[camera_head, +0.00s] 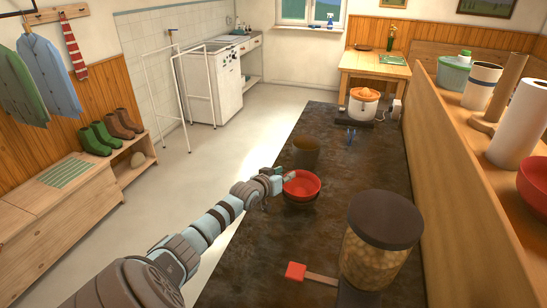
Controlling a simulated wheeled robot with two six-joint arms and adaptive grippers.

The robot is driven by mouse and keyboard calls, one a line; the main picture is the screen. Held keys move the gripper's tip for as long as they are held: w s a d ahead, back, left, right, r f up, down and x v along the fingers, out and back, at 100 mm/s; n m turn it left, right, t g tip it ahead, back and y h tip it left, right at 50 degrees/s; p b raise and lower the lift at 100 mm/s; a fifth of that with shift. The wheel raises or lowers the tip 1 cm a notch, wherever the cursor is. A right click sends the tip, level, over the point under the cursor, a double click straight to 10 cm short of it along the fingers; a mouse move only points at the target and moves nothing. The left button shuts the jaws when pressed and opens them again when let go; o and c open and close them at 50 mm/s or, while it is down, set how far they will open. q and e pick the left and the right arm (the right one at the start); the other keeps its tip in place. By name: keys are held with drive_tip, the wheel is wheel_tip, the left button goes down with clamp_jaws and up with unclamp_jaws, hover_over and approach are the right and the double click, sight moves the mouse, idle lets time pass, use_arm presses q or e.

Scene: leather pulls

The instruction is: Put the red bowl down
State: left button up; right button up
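The red bowl (303,184) is upright over the dark countertop (260,235), near its left edge. My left gripper (285,180) comes in from the left and is at the bowl's left rim, with its fingers closed on the rim. The fingertips are small here and partly merge with the rim. I cannot tell whether the bowl's underside touches the counter. My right gripper is not in view.
A brown pot (305,153) stands just behind the bowl. A large dark-lidded jar (381,245) and a red-ended tool (296,271) are in front. An orange-topped juicer (362,104) is at the back. Another red bowl (536,186) sits on the right ledge.

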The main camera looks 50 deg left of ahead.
use_arm(q)
drive_tip(key=p+v, duration=0.4)
drive_tip(key=v, duration=0.7)
drive_tip(key=shift+s, duration=0.25)
drive_tip(key=shift+d+r, duration=0.1)
